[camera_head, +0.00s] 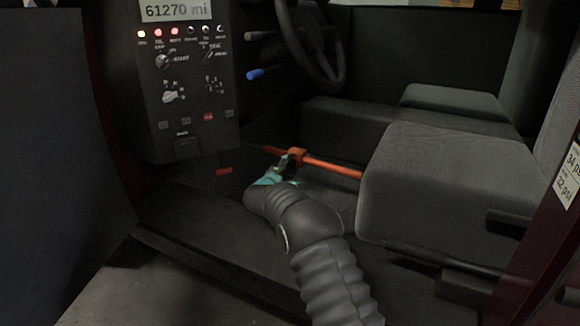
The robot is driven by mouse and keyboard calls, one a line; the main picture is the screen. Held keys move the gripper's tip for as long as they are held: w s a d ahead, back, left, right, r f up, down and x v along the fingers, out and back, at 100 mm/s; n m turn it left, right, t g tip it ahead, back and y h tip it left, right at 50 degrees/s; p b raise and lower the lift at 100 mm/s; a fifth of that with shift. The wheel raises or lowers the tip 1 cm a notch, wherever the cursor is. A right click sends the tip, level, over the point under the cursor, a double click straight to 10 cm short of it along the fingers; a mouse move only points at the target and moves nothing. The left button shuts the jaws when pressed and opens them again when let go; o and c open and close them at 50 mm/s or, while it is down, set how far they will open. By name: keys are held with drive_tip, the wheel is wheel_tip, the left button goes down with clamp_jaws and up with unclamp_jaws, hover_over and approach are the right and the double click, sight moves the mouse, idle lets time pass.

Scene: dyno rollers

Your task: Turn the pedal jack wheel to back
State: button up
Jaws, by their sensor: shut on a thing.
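The pedal jack (335,170) is an orange bar that runs low across the footwell, from the pedal area at left toward the front of the seat. Its wheel (298,153) is a thicker orange collar on the bar. My gripper (287,163) reaches in from the front and is shut at the wheel. The dark fingers and my wrist cover part of the wheel, so the exact hold is hard to make out.
The grey seat (455,180) stands close to the right of my arm. The dashboard panel (185,85) is at upper left, and the steering wheel (325,60) is above. A small orange-red piece (223,171) lies left of my gripper. The dark sill (210,240) runs below my arm.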

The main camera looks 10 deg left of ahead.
drive_tip(key=shift+m, duration=0.7)
drive_tip(key=shift+f, duration=0.1)
drive_tip(key=o, duration=1.1)
drive_tip(key=shift+o, duration=0.2)
drive_tip(key=shift+s, duration=0.1)
drive_tip(key=v, duration=1.2)
